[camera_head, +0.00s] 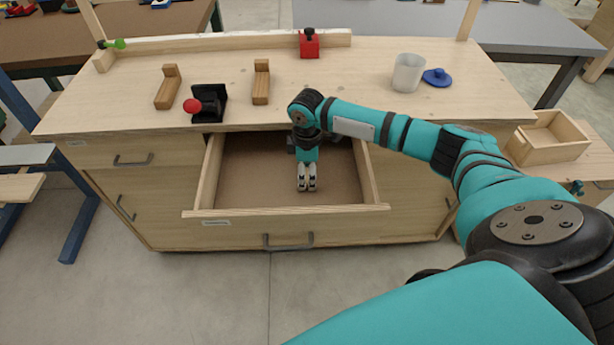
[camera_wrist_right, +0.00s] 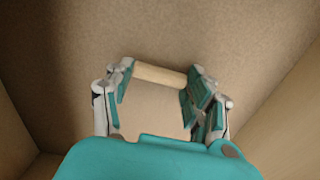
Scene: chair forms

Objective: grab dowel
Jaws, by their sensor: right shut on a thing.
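The dowel (camera_wrist_right: 160,75) is a short, pale wooden cylinder. In the right wrist view it lies crosswise between the two fingers of my right gripper (camera_wrist_right: 158,98), which are shut on its ends. In the head view my right gripper (camera_head: 307,188) points down into the open drawer (camera_head: 240,180). The dowel cannot be made out there. The brown drawer floor shows behind the dowel in the wrist view; the gap between them is hard to judge. My left gripper is in neither view.
Drawer walls stand close on both sides of my right gripper. On the wooden bench (camera_head: 340,85) above are a black block with a red knob (camera_head: 207,103), wooden brackets (camera_head: 261,82), a red block (camera_head: 309,44), a whitish cup (camera_head: 408,73) and a blue lid (camera_head: 437,77). A wooden box (camera_head: 548,138) stands right.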

